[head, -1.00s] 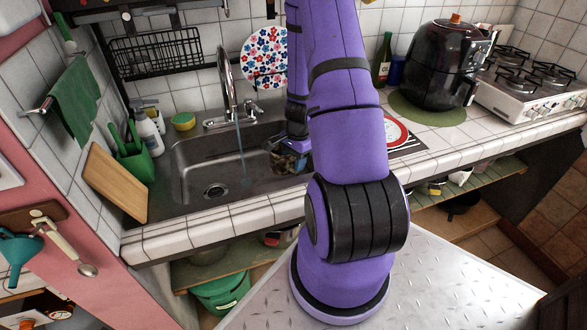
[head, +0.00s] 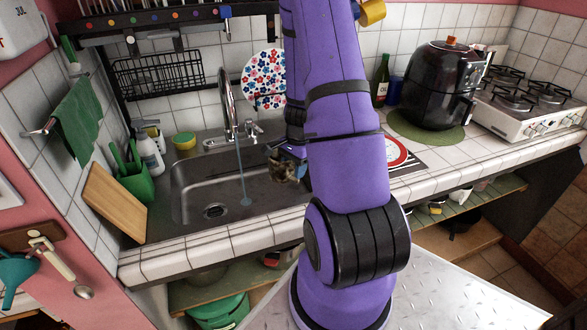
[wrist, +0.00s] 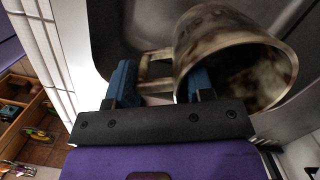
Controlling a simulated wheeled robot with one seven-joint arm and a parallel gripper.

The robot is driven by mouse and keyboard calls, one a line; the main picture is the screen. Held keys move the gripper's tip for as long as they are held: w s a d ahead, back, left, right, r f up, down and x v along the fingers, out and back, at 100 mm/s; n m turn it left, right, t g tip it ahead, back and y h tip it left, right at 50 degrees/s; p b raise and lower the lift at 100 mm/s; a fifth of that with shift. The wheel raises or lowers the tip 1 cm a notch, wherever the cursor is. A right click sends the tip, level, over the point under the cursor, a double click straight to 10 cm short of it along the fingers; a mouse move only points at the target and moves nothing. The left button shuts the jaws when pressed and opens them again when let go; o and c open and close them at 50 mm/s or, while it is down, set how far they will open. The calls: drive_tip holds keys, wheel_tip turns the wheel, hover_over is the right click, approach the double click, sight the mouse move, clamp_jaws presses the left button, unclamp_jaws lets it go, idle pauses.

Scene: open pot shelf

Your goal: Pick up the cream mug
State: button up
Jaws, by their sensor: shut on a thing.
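The cream mug (head: 284,169), mottled with brown, is held above the right side of the sink in the head view. In the wrist view the mug (wrist: 228,48) lies tilted, its wide mouth facing down and right. My gripper (wrist: 162,82) has its two blue fingers on either side of the squarish handle, with the right finger against the mug's wall. It is shut on the mug. In the head view my gripper (head: 291,150) is mostly hidden behind my purple arm.
The sink (head: 188,182) has a tap (head: 229,100) running a thin stream left of the mug. A floral plate (head: 263,80) stands behind. A green holder (head: 137,185) and wooden board (head: 113,203) are at the left. A black air fryer (head: 439,85) stands at the right.

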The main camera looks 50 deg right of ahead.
drive_tip(key=shift+r, duration=1.95)
drive_tip(key=shift+r, duration=0.1)
drive_tip(key=shift+r, duration=1.1)
drive_tip(key=shift+a, duration=0.1)
